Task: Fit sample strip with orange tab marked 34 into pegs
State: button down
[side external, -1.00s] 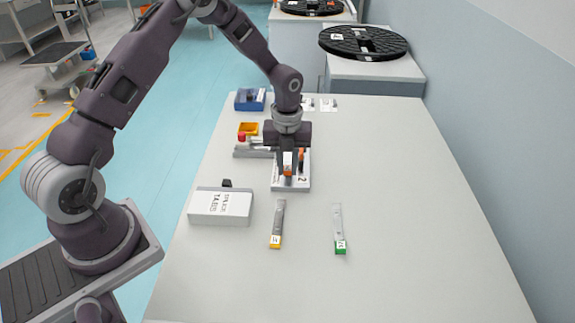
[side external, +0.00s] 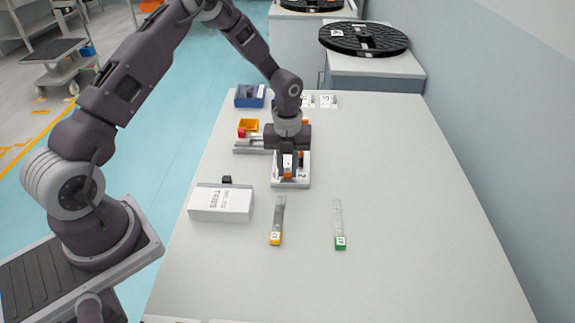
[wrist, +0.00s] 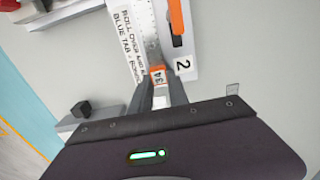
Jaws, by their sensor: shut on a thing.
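The sample strip (wrist: 148,38) has an orange tab (wrist: 158,76) marked 34. My gripper (wrist: 160,88) is shut on the strip at its tab end. The clear strip reaches away from the fingers over a white station plate (wrist: 187,66) marked 2, which also shows in the side view (side external: 302,183). In the side view my gripper (side external: 288,174) is down at the plate's near part, with orange visible between the fingers. I cannot make out the pegs, nor whether the strip touches them.
An orange-handled part (wrist: 177,22) stands beside the strip. A white box (side external: 220,203) is at the left. Yellow-tabbed (side external: 275,238) and green-tabbed (side external: 340,243) strips lie nearer. The table's right side is clear.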

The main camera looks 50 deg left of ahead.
jog(key=shift+f, duration=0.15)
jog(key=c, duration=1.2)
grip_release()
notch_tip(320, 180, up, 7)
jog(key=shift+r, duration=0.1)
